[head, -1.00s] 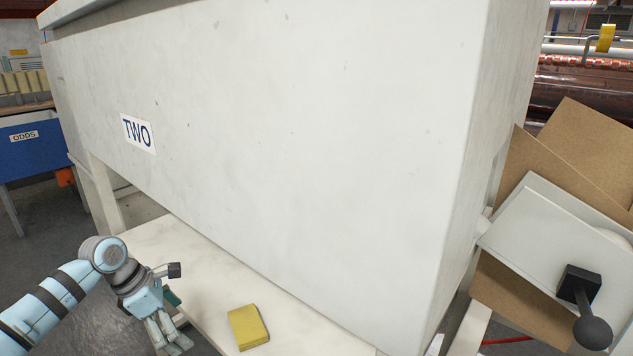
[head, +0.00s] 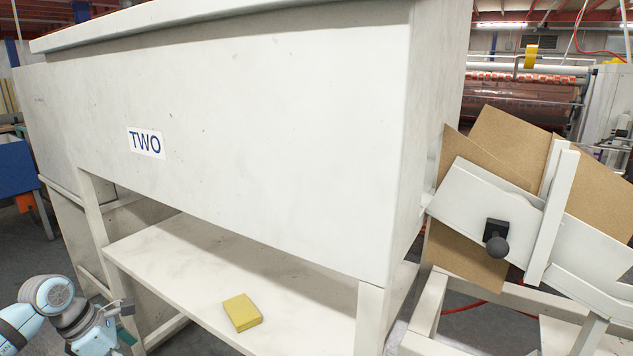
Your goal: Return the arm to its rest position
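My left arm comes in at the lower left of the head view, and my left gripper (head: 112,345) is at the bottom edge. Its fingers are mostly cut off by the frame, so their opening cannot be told. It is left of and apart from a yellow block (head: 242,312), which lies on the white lower shelf (head: 180,262). My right arm and gripper are not in view.
A large white cabinet with a "TWO" label (head: 146,142) fills the middle above the shelf. At right stands a white frame with brown boards (head: 515,135) and a black knob lever (head: 497,240). A blue bin (head: 17,162) is at far left.

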